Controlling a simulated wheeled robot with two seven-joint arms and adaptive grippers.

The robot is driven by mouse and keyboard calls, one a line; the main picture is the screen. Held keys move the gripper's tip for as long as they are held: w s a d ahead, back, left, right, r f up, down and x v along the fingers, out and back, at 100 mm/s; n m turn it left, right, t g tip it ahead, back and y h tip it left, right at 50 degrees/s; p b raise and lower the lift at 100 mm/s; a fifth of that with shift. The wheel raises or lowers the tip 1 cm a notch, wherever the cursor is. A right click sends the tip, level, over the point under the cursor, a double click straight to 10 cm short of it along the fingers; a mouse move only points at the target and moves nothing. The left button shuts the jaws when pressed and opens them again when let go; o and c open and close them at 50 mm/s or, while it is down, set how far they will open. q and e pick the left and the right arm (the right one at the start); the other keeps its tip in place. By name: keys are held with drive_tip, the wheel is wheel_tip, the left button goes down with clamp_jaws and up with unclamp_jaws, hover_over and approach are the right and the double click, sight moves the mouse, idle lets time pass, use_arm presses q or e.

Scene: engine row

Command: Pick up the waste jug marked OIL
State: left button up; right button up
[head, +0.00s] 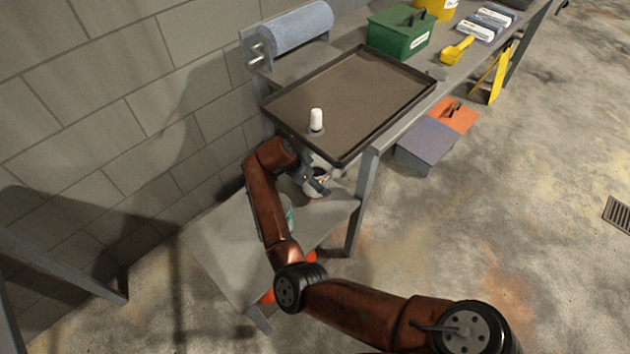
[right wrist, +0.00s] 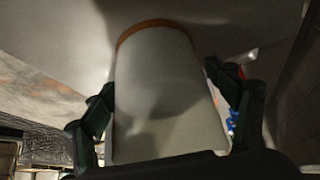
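My right gripper (head: 316,180) is low over the shelf under the bench, at a small whitish container (head: 314,192) that it partly hides. In the right wrist view a pale cylinder-like container (right wrist: 160,95) with an orange-brown rim stands between the two fingers of my right gripper (right wrist: 165,85). The fingertips are close to its sides; I cannot tell whether they press on it. No OIL marking is readable. Another pale container with a green mark (head: 290,216) is on the shelf, mostly hidden behind my right forearm. My left gripper is not in view.
A dark rimmed tray (head: 350,95) with a white bottle (head: 316,119) lies on the bench above the gripper. The shelf (head: 225,240) has bare room at left. A bench leg (head: 362,205) stands to the right. A block wall (head: 120,100) is behind.

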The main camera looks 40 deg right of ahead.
drive_tip(key=c, duration=1.4)
drive_tip(key=shift+c, duration=0.2)
drive_tip(key=shift+r, duration=0.3)
